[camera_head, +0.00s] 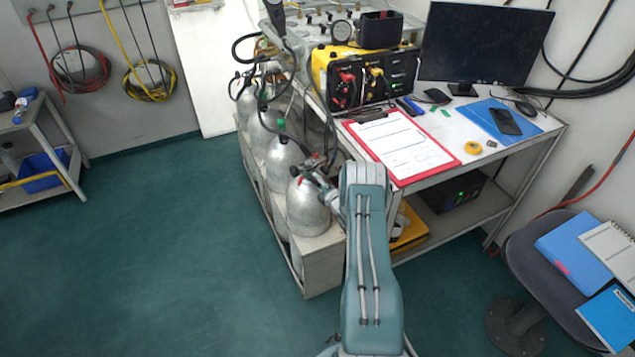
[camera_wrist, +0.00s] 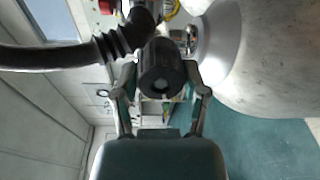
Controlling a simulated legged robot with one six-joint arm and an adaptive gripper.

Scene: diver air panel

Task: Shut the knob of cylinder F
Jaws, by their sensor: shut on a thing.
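My gripper (camera_wrist: 162,76) has one finger on each side of a black ribbed knob (camera_wrist: 163,66) and is shut on it in the wrist view. The knob belongs to the valve at the neck of a silver cylinder (camera_wrist: 270,55), whose round shoulder fills the right of that view. In the head view this is the nearest cylinder (camera_head: 308,210) of the row, and my gripper (camera_head: 322,185) is at its top, partly hidden behind my arm. No letter on the cylinder is readable, so I cannot tell that it is F. The knob's turn position is not readable.
More silver cylinders (camera_head: 283,155) stand behind in the rack. A black hose (camera_wrist: 45,57) runs close to the knob. The desk holds a yellow panel (camera_head: 365,75), a red clipboard (camera_head: 402,147) and a monitor (camera_head: 480,45). The green floor (camera_head: 150,230) on the left is clear.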

